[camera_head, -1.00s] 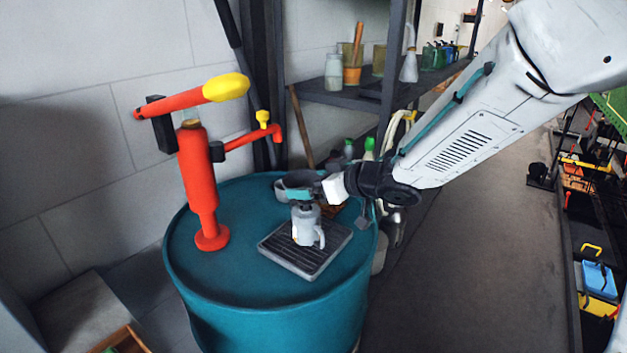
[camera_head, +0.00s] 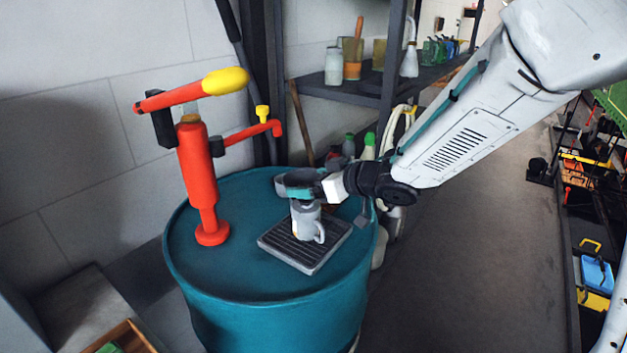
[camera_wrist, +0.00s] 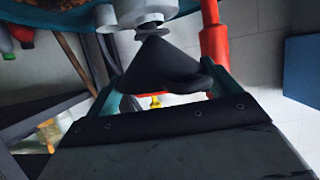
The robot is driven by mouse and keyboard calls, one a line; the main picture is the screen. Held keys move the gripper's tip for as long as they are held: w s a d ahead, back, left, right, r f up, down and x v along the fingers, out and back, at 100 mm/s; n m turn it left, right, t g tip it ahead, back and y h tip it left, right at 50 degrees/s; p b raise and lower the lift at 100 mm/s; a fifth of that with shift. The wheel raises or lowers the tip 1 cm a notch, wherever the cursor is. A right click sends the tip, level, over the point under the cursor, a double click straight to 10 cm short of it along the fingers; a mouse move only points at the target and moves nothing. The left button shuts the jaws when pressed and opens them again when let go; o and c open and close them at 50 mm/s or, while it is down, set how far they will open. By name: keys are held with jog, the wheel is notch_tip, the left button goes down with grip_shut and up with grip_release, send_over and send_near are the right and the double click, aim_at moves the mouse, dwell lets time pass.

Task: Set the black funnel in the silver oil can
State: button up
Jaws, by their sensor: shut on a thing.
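The silver oil can (camera_head: 306,224), with a side handle, stands upright on a dark ribbed tray (camera_head: 304,268) on top of the teal drum. My gripper (camera_head: 297,183) is shut on the black funnel (camera_wrist: 168,68), directly above the can. In the wrist view the funnel hangs between my fingers (camera_wrist: 165,88), its narrow end toward the can's top (camera_wrist: 140,14). The narrow end meets or overlaps the can's mouth there; I cannot tell whether it is inside. In the head view my gripper mostly hides the funnel and the can's mouth.
A red hand pump (camera_head: 200,180) with a yellow handle end stands left on the teal drum (camera_head: 270,308). A shelf (camera_head: 350,92) with jars is behind. Bottles with green caps (camera_head: 369,145) stand beyond the drum. The drum's front left top is clear.

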jog(key=shift+f, duration=0.25)
jog(key=o, duration=0.7)
jog(key=shift+o, duration=0.2)
jog(key=shift+r+v, duration=0.25)
jog(key=shift+v, duration=1.1)
jog(key=shift+r+v, duration=0.2)
jog(key=shift+v, duration=1.2)
jog(key=shift+w+a, duration=0.15)
jog(key=shift+a, duration=0.05)
notch_tip(320, 180, up, 6)
